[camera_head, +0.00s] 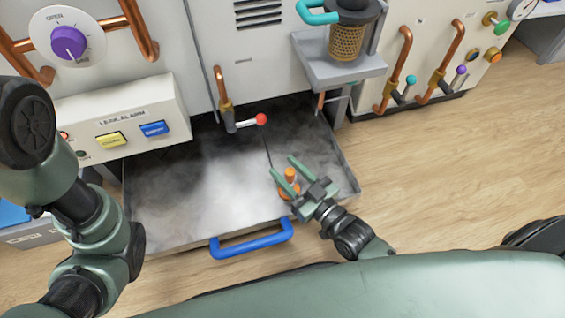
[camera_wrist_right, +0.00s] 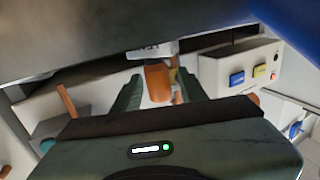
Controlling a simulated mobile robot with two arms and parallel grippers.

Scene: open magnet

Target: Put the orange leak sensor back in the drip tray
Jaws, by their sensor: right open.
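The orange leak sensor (camera_head: 290,174) is over the right part of the drip tray (camera_head: 180,215), partly covered by my right gripper. I cannot tell whether it touches the tray floor. My right gripper (camera_head: 282,164) is open, its two green fingers on either side of the sensor. In the right wrist view, the orange sensor body (camera_wrist_right: 158,82) shows between the spread fingers (camera_wrist_right: 160,88). A thin dark cable runs up from near the fingertips. My left arm shows at the left of the head view, its gripper out of view.
The tray has a blue handle (camera_head: 252,239) in front, and pale mist covers its floor. A red-knobbed valve (camera_head: 260,119) juts out above it. The leak alarm box (camera_head: 118,125) is on the left. A grey shelf with a strainer (camera_head: 347,42) is above right. The wooden floor at right is clear.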

